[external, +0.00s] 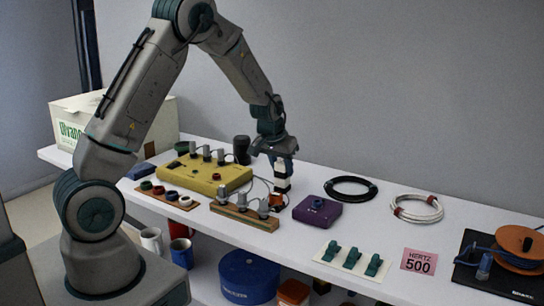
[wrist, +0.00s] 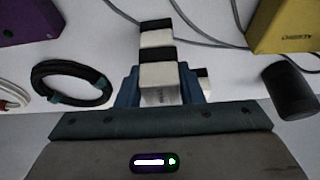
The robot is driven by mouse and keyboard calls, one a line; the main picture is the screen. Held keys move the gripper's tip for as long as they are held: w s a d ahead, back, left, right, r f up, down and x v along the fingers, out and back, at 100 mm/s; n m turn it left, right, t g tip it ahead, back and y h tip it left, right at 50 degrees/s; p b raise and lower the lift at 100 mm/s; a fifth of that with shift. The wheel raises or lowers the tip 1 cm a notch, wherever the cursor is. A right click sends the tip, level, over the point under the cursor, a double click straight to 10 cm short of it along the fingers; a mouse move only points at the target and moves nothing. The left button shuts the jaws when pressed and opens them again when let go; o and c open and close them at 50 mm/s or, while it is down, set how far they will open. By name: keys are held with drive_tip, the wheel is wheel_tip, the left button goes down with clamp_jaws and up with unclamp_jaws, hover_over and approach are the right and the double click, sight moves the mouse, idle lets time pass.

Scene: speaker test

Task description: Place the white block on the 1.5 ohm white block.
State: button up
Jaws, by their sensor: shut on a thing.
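My gripper (wrist: 162,85) points down over the table, its blue fingers shut on a white block (wrist: 160,78) with a black end. The held block also shows in the external view (external: 281,168). Another white block (wrist: 157,38) with a black end lies in line beyond it in the wrist view; in the external view this lower block (external: 283,186) shows just under the held one. I cannot tell whether the two touch. Their resistance labels are not readable. A further small white piece (wrist: 205,83) shows beside a finger, partly hidden.
A purple box (external: 317,212) is right of my gripper, and a yellow box (external: 205,175) left. A wooden strip with grey knobs (external: 244,216) lies in front. A dark cylinder (wrist: 290,91) and thin cables are near. A black cable coil (external: 350,188) lies further right.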

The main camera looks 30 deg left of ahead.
drive_tip(key=shift+f, duration=0.1)
drive_tip(key=o, duration=0.6)
drive_tip(key=shift+f, duration=0.1)
drive_tip(key=shift+c, duration=0.2)
drive_tip(key=o, duration=0.4)
drive_tip(key=shift+r, duration=0.45)
drive_tip(key=v, duration=1.1)
drive_tip(key=s+a+r, duration=0.1)
drive_tip(key=s+a, duration=0.1)
drive_tip(key=s, duration=0.7)
drive_tip(key=s+a+r+g, duration=0.1)
drive_tip(key=s+a+r, duration=0.1)
drive_tip(key=s, duration=0.7)
drive_tip(key=s+a+r+g, duration=0.1)
drive_tip(key=s+a+r, duration=0.1)
drive_tip(key=s, duration=0.7)
drive_tip(key=shift+s+a, duration=0.4)
drive_tip(key=shift+a, duration=0.2)
